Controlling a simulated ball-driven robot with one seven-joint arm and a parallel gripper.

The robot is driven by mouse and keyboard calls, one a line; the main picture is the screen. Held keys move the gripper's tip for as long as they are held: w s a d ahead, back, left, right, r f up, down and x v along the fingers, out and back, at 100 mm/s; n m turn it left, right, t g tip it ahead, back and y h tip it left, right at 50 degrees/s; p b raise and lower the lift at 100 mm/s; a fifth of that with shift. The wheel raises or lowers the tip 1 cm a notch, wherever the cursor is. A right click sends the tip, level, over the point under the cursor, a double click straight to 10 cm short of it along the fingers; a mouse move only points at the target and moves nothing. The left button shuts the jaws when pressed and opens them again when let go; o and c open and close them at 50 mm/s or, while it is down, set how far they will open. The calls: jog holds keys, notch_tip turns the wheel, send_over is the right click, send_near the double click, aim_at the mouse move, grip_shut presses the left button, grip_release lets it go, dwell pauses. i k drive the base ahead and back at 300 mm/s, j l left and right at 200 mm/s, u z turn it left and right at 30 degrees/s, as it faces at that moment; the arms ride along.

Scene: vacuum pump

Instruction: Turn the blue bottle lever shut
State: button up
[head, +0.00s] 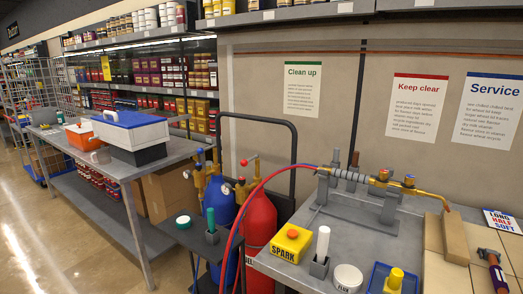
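A blue bottle (221,207) stands upright behind a small dark stand, left of a red bottle (259,228). The red bottle and hoses hide part of it. More brass fittings with a red-tipped handle (249,160) stand above the red bottle. A red hose and a blue hose run from this area toward the workbench. My gripper is not in view.
A dark cart handle rises behind the bottles. A long grey table stands left; the floor at far left is clear.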

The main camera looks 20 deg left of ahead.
aim_at(200, 150)
jog(key=i+j, duration=0.25)
jog(key=j, duration=0.2)
jog(key=i+j+u, duration=0.15)
jog(key=j, duration=0.35)
jog(key=i+j, duration=0.4)
